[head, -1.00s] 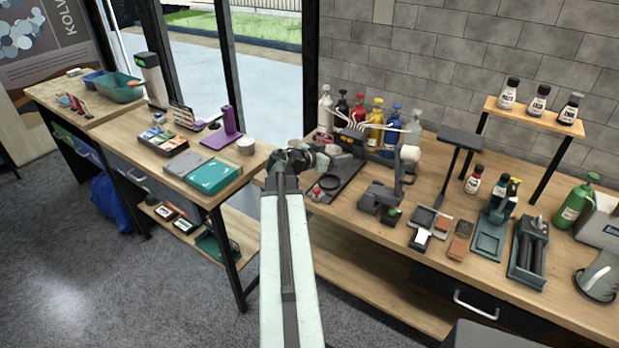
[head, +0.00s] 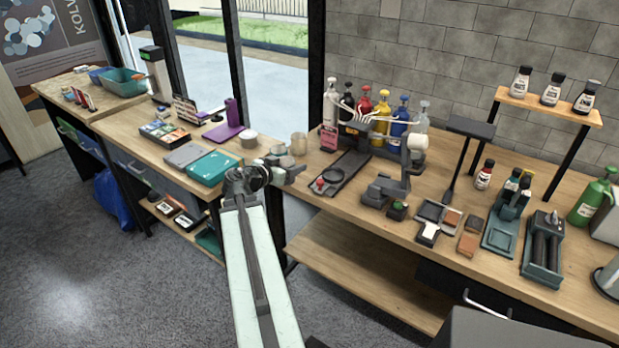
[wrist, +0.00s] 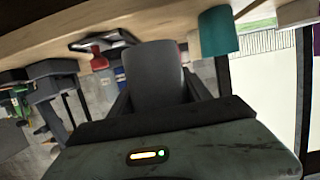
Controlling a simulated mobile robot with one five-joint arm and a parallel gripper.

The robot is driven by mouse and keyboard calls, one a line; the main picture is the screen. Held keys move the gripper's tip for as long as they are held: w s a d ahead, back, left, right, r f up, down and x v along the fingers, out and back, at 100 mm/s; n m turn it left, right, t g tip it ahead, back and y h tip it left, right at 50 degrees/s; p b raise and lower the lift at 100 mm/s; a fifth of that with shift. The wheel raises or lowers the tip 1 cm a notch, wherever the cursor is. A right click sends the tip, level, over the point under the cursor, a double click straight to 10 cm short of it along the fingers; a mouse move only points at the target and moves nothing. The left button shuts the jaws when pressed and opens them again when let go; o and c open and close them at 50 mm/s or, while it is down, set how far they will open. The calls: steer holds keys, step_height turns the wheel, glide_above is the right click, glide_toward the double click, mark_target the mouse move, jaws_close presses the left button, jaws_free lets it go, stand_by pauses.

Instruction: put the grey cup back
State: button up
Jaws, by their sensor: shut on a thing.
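The grey cup (wrist: 155,75) is between the two fingers of my gripper (wrist: 158,88) in the wrist view, and the gripper is shut on it. In the head view my gripper (head: 290,170) is at the gap between the two benches, near their front edges. The cup is hard to make out there against the dark gripper.
A pale round container (head: 248,139), a teal box (head: 212,167) and a purple stand (head: 224,130) are on the left bench.

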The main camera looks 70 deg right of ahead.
steer(key=shift+d, duration=0.3)
steer(key=d, duration=0.5)
steer(key=s+d+f+b, duration=0.1)
steer(key=d, duration=0.9)
steer(key=shift+s+d+f, duration=0.15)
steer(key=shift+s+d, duration=0.1)
steer(key=shift+s, duration=0.05)
step_height(320, 180, down, 4)
steer(key=b, duration=0.4)
steer(key=shift+r, duration=0.25)
steer(key=shift+f, duration=0.15)
steer(key=o, duration=1.2)
steer(key=shift+o, duration=0.2)
